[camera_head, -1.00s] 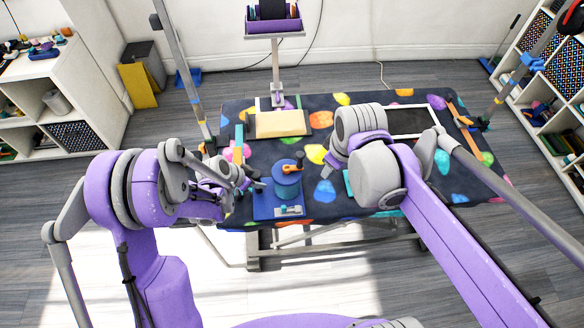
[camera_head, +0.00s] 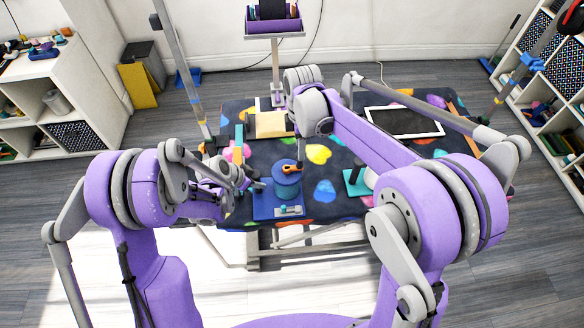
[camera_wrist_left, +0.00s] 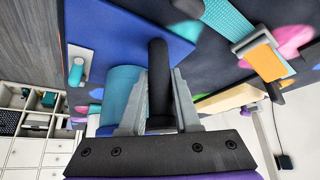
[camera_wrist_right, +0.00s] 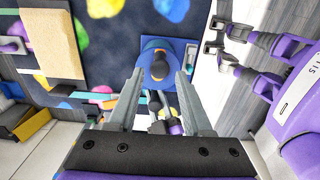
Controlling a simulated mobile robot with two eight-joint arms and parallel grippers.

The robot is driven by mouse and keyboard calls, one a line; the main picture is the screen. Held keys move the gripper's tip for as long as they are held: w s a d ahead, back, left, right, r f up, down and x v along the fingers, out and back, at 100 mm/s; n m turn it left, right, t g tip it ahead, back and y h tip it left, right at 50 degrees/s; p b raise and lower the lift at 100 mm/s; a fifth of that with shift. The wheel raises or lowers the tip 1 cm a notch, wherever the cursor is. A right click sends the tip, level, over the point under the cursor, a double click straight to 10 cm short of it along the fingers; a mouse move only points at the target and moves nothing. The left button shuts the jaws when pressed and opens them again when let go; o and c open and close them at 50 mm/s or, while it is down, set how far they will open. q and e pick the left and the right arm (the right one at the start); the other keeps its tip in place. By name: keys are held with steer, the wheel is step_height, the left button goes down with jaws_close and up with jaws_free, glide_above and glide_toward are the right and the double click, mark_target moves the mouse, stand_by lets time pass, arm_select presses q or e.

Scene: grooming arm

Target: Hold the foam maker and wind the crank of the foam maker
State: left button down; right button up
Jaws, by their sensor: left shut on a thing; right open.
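The foam maker (camera_head: 287,186) is a blue cylinder standing on a flat blue base (camera_head: 262,208) near the table's front edge. An orange crank (camera_head: 290,169) sits on its top. My left gripper (camera_wrist_left: 158,88) is shut on the foam maker's black handle (camera_wrist_left: 158,52), at the left side of the cylinder in the head view. My right gripper (camera_wrist_right: 158,82) is open and empty, with the foam maker (camera_wrist_right: 157,58) beyond its fingers in the right wrist view. In the head view my right fingers cannot be clearly made out beside my own arm.
The table has a dark cloth with coloured blotches (camera_head: 324,192). A tan board (camera_head: 270,125) lies behind the foam maker, and a white-framed dark panel (camera_head: 404,122) lies at the right. A teal item (camera_head: 355,182) is to the foam maker's right.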

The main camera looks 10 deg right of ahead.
mark_target(300, 167)
steer(key=shift+f, duration=3.3)
steer(key=shift+c, duration=0.3)
jaws_close()
steer(key=shift+s+a, duration=0.15)
steer(key=shift+s, duration=0.6)
